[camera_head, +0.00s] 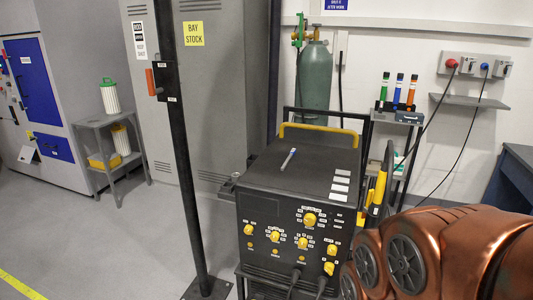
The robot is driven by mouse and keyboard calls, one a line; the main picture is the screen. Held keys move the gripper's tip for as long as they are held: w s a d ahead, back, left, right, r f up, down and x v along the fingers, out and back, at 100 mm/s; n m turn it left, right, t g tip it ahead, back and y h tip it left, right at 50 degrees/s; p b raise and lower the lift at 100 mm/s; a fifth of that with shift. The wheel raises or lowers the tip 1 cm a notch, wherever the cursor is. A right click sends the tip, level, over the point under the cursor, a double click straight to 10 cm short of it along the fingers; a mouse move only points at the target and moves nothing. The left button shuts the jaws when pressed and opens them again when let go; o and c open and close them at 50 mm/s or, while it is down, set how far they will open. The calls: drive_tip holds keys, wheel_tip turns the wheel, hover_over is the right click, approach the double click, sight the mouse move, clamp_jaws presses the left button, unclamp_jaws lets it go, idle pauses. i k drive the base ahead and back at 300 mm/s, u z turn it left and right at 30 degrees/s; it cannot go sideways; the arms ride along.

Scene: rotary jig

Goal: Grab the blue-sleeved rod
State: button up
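The blue-sleeved rod (399,88) stands upright in a small dark rack at the back right. It is the middle one of three, between a green-sleeved rod (383,88) on its left and an orange-sleeved rod (412,90) on its right. The lower ends of the rods are hidden or too small to make out. My copper-coloured arm fills the lower right corner, in front of and below the rack. My gripper is outside the picture.
A black welding machine (262,177) with yellow knobs stands in front left of the rack. A green gas cylinder (316,78) is behind it, and a dark post (181,150) rises left. A wall shelf (470,101) and hanging cables (428,130) are right of the rods.

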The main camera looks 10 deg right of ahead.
sight(292, 152)
drive_tip(key=u, duration=0.6)
drive_tip(key=i, duration=1)
drive_tip(key=z, duration=1.05)
